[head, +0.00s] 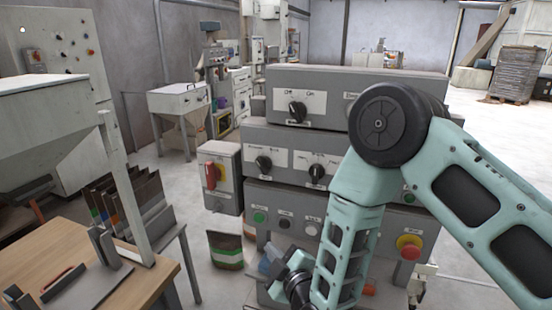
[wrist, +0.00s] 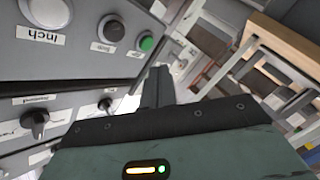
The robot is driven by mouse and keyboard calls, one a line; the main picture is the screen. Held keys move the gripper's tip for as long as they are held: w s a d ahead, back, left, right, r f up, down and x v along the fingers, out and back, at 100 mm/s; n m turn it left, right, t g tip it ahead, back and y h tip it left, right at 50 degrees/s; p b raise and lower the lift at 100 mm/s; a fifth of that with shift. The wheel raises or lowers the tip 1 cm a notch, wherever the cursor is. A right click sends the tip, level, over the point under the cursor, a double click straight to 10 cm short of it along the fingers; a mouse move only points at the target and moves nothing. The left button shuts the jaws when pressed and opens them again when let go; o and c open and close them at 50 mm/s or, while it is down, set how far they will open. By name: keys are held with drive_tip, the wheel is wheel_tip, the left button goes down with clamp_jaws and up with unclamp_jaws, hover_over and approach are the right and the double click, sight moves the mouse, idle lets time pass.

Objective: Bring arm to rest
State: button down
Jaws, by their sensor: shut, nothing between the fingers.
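My gripper (wrist: 160,74) shows at the middle of the wrist view, its dark fingers together and nothing between them. The fingers are close in front of the grey control panel (wrist: 60,62), near a green button (wrist: 147,43) in the picture. In the head view my mint-green arm is bent at the elbow and reaches down in front of the stacked control boxes (head: 345,82). My wrist is low in that view, and the fingertips cannot be clearly made out there.
The control boxes carry black knobs (head: 297,112) and a red emergency stop (head: 409,247). A red-handled switch box (head: 219,176) hangs to their left. A wooden table (head: 150,276) stands at the lower left. A bag (head: 226,250) stands between. Open floor shows at the right.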

drive_tip(key=s+r+m+g+h, duration=0.1)
drive_tip(key=s+r+m+g, duration=0.2)
drive_tip(key=s+r+g, duration=0.55)
drive_tip(key=s+d+r+m+g+h, duration=0.2)
drive_tip(key=s+d+r+g+h, duration=0.1)
drive_tip(key=s+d, duration=0.4)
drive_tip(key=s+d+r+m+g+h, duration=0.2)
drive_tip(key=s+d, duration=0.5)
drive_tip(key=s, duration=0.5)
drive_tip(key=shift+r+g+h, duration=0.5)
drive_tip(key=shift+g, duration=0.15)
drive_tip(key=shift+d, duration=0.15)
